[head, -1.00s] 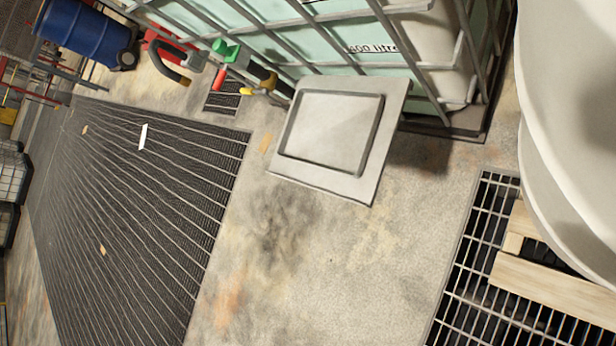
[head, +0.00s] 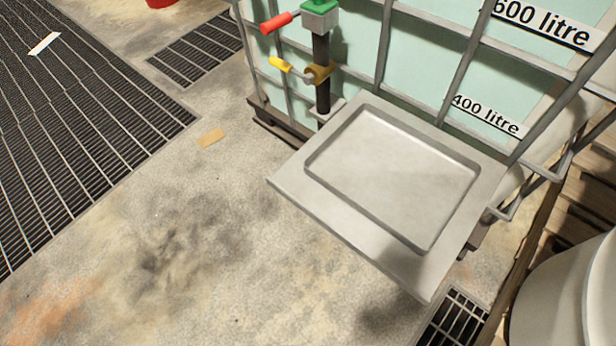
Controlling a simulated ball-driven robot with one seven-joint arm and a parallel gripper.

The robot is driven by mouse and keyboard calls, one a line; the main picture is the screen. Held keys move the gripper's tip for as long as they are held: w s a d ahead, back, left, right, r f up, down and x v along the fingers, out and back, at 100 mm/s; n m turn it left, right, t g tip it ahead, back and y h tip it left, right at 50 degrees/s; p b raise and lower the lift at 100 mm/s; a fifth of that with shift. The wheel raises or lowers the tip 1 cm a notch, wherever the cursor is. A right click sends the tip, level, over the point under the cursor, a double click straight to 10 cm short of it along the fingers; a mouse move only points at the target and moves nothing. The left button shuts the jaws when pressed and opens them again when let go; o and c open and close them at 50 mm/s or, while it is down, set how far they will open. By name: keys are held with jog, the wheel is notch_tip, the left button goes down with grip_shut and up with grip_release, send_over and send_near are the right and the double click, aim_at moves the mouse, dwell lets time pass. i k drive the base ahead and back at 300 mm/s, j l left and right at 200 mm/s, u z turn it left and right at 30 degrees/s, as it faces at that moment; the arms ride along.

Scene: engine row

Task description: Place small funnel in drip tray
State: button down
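The drip tray, a flat pale grey panel with a shallow rectangular recess (head: 390,175), is in the middle right of the head view. It is raised above the floor in front of the caged tank, and its recess is empty. I see no small funnel in this view. My gripper does not show in the frame, so I cannot see whether it holds anything.
A caged pale green tank (head: 430,65) stands behind the tray, with a valve and red (head: 276,23) and yellow handles. A pale rounded body (head: 565,295) fills the lower right. Grating (head: 80,120) lies left. Bare concrete (head: 190,230) is clear.

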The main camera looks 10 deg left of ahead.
aim_at(391, 172)
jog(key=i+j+u, duration=0.1)
jog(key=i+j, duration=0.15)
jog(key=i, duration=0.25)
jog(key=i+j+u, duration=0.1)
jog(key=i+j, duration=0.15)
jog(key=i, duration=0.25)
